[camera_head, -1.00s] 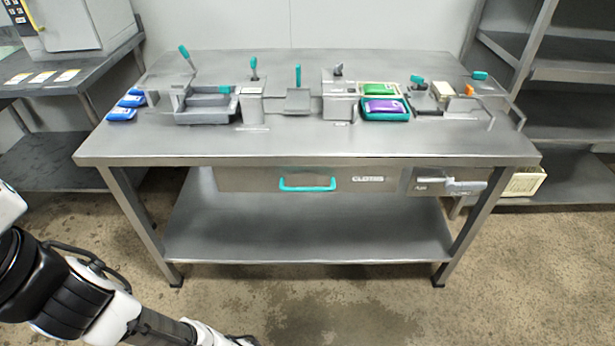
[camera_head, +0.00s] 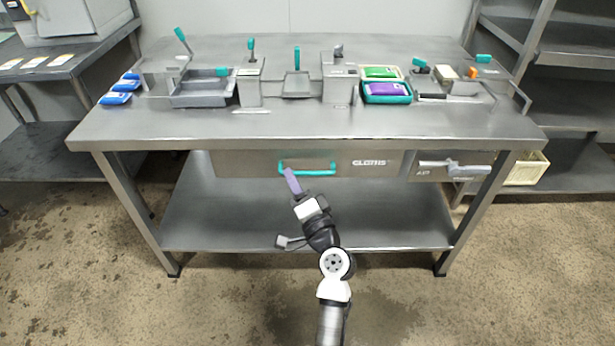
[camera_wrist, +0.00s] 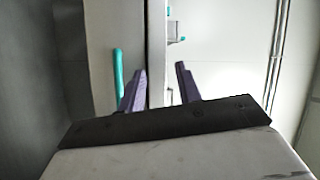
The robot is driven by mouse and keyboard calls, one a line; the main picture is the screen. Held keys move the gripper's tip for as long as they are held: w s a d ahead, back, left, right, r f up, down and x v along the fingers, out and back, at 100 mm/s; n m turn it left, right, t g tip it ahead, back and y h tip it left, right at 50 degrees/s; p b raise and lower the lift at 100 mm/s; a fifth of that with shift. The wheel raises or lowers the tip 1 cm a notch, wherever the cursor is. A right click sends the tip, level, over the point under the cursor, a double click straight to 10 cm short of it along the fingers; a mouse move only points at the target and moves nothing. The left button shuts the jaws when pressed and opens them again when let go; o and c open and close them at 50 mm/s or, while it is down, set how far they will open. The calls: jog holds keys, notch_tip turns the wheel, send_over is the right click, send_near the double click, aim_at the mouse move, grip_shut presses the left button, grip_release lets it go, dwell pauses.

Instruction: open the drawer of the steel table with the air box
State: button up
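The steel table (camera_head: 300,125) has a drawer (camera_head: 240,164) under its top, marked "CLOTHS", with a teal bar handle (camera_head: 307,169). The drawer looks shut. The air box (camera_head: 450,170), a small grey unit marked "AIR", hangs right of the drawer. My gripper (camera_head: 290,180) has purple fingers and is at the left part of the handle in the head view. In the wrist view my gripper (camera_wrist: 161,70) is open with its fingers apart, and the teal handle (camera_wrist: 118,72) shows just left of the left finger, not between them. Whether they touch cannot be told.
The tabletop holds a grey tray (camera_head: 203,92), blue packs (camera_head: 121,91), a teal tray with a purple pack (camera_head: 387,90) and teal-handled fixtures. A lower shelf (camera_head: 230,220) lies beneath the drawer. Shelving (camera_head: 570,100) stands right. The floor in front is clear.

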aim_at(308, 173)
jog(key=s+d+f+m+h, duration=0.2)
jog(key=s+d+f+m, duration=0.2)
jog(key=d+f, duration=0.35)
jog(key=p+x, duration=0.1)
jog(key=x, duration=0.3)
jog(key=p+x, duration=0.1)
jog(key=x, duration=0.8)
jog(key=shift+w+d+r+p, duration=0.15)
jog(key=shift+w+r+p, duration=0.05)
jog(key=shift+w+p, duration=0.2)
jog(key=shift+c, duration=0.3)
grip_shut()
